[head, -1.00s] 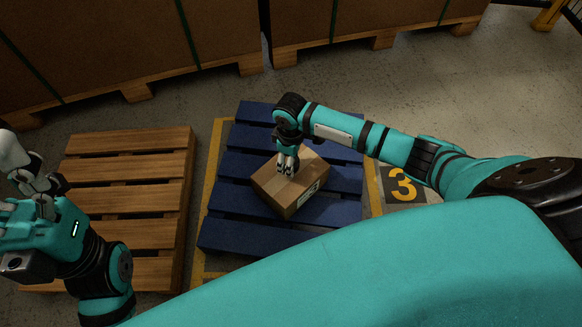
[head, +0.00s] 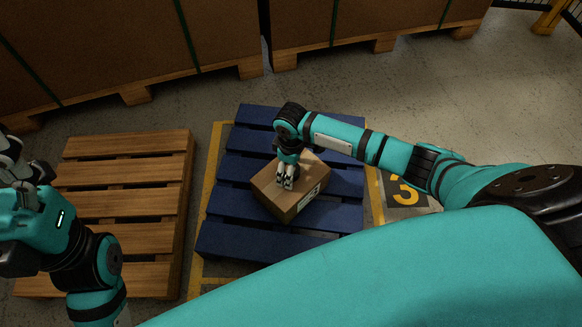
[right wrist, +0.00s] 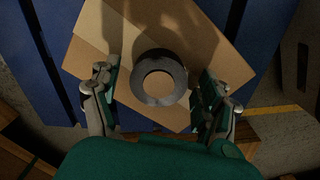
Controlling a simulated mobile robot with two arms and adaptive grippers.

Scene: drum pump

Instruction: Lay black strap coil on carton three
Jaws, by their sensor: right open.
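The black strap coil (right wrist: 158,60) is a dark ring lying flat on the top of a brown carton (head: 277,200), which also shows in the right wrist view (right wrist: 200,35). My right gripper (head: 286,184) points down over the carton. In the right wrist view its two fingers (right wrist: 160,105) stand apart on either side of the coil, with gaps to it. In the head view the coil is hidden by the gripper. My left gripper (head: 20,175) is at the left picture edge, partly cut off, away from the carton.
The carton sits on a blue pallet (head: 225,200) inside yellow floor lines. A floor plate with a yellow 3 (head: 405,193) lies at its right. A bare wooden pallet (head: 125,200) is on the left. Large boxes on pallets (head: 100,45) stand at the back.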

